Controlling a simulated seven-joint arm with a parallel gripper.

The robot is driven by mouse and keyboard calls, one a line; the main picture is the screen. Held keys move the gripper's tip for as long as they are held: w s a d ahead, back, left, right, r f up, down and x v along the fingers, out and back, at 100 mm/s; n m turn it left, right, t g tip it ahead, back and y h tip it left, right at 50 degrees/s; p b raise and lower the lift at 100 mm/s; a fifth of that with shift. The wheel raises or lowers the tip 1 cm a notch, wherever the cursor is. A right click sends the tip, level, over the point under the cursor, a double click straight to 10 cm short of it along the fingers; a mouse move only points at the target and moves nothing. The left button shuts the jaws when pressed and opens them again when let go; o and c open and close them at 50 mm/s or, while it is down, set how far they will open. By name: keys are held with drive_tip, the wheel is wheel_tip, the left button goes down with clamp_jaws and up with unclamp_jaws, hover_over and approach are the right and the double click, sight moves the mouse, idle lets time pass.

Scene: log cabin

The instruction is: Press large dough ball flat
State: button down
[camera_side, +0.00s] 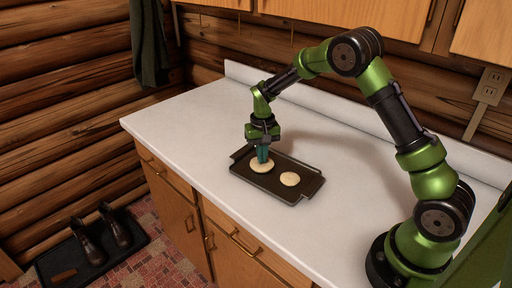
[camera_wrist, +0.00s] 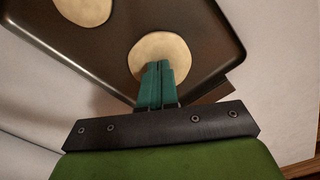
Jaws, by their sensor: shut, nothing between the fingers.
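Two pale, flat, round pieces of dough lie on a dark baking tray (camera_side: 277,189) on the white counter. The larger left dough piece (camera_side: 257,168) is under my gripper (camera_side: 263,158), whose teal fingers are shut and point down at it. In the wrist view, the fingertips (camera_wrist: 161,68) overlap the near part of that dough piece (camera_wrist: 160,47); I cannot tell for sure whether they touch it. The smaller dough piece (camera_side: 290,179) lies to the right, clear of my gripper. It also shows, cut off, at the top of the wrist view (camera_wrist: 84,8). Nothing is held.
The tray has a raised rim and end handles. The white counter (camera_side: 185,125) is clear around it, with a backsplash behind. Wooden cabinets (camera_side: 345,12) hang above the back. The counter's front edge is close to the tray.

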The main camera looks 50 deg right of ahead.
sight(265, 166)
drive_tip(key=shift+f, duration=0.15)
drive_tip(key=shift+r, duration=3.55)
drive_tip(key=shift+s+a+f, duration=0.1)
drive_tip(key=shift+s+a, duration=0.1)
drive_tip(key=shift+s, duration=0.35)
drive_tip(key=shift+s+a+f, duration=0.1)
drive_tip(key=shift+s+a, duration=0.1)
drive_tip(key=shift+s, duration=0.3)
drive_tip(key=s+a+r+n+t+y, duration=0.1)
drive_tip(key=s+a+r+t, duration=0.2)
drive_tip(key=s+r, duration=0.5)
drive_tip(key=s+a+r+n+t+y, duration=0.1)
drive_tip(key=s+a+r+t, duration=0.3)
drive_tip(key=s+r, duration=0.4)
drive_tip(key=s+a, duration=0.1)
drive_tip(key=s, duration=0.5)
drive_tip(key=shift+a, duration=0.1)
